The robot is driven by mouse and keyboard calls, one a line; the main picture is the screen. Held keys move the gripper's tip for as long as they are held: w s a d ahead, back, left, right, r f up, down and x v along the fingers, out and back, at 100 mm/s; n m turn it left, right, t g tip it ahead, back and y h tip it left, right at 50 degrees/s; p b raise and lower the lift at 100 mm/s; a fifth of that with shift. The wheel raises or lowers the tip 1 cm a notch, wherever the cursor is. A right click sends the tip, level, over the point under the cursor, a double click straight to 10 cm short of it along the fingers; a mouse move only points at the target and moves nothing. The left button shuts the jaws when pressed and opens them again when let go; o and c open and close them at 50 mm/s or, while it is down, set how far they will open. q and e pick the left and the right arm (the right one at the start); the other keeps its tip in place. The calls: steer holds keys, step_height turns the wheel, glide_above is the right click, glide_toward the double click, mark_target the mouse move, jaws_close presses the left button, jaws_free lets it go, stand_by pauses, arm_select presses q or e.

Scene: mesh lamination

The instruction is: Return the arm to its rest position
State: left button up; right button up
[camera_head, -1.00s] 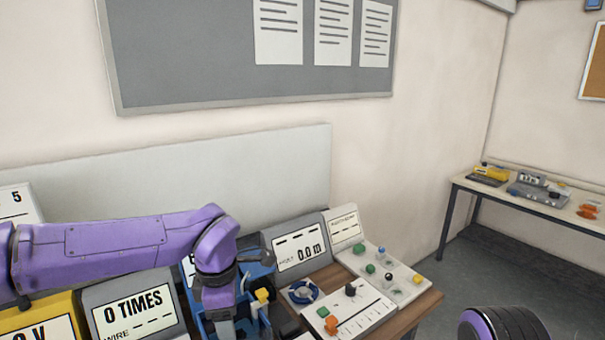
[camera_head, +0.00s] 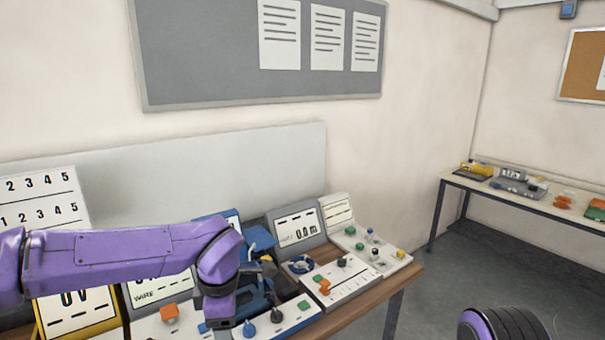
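My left arm comes in from the left in purple, across the front of the workbench (camera_head: 375,290). Its wrist bends down over a blue device (camera_head: 258,240) on the bench. The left gripper's fingers are hidden behind the wrist or below the picture edge, so I cannot tell whether they are open or shut. Part of my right arm, dark with a purple ring, shows at the bottom right. The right gripper is out of view.
Instrument panels stand along the bench: a yellow-framed meter (camera_head: 80,312), a "0.0 m" display (camera_head: 297,234) and a control box with an orange knob (camera_head: 340,292). A side table (camera_head: 500,194) stands far right. Clear floor (camera_head: 450,270) lies between.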

arm_select(q)
steer(key=s+a+f+m+t+y, duration=0.1)
steer(key=s+a+f+y, duration=0.15)
steer(key=f, duration=0.45)
steer(key=s+a+f+m+y, duration=0.15)
steer(key=a+f, duration=0.25)
steer(key=f, duration=0.4)
steer(key=s+a+f+m+t+y, duration=0.1)
steer(key=s+a+f+m+y, duration=0.1)
steer(key=a+f, duration=0.35)
steer(key=s+a+f+m+h, duration=0.2)
steer(key=s+f+m, duration=0.3)
steer(key=s, duration=0.5)
steer(key=s+a+f+m+h, duration=0.15)
steer(key=s+f+m, duration=0.25)
steer(key=s+f, duration=0.5)
step_height(320, 180, down, 11)
steer(key=s+b, duration=0.2)
steer(key=b, duration=1)
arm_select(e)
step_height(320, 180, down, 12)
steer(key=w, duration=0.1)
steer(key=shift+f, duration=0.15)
arm_select(q)
steer(key=shift+s, duration=0.1)
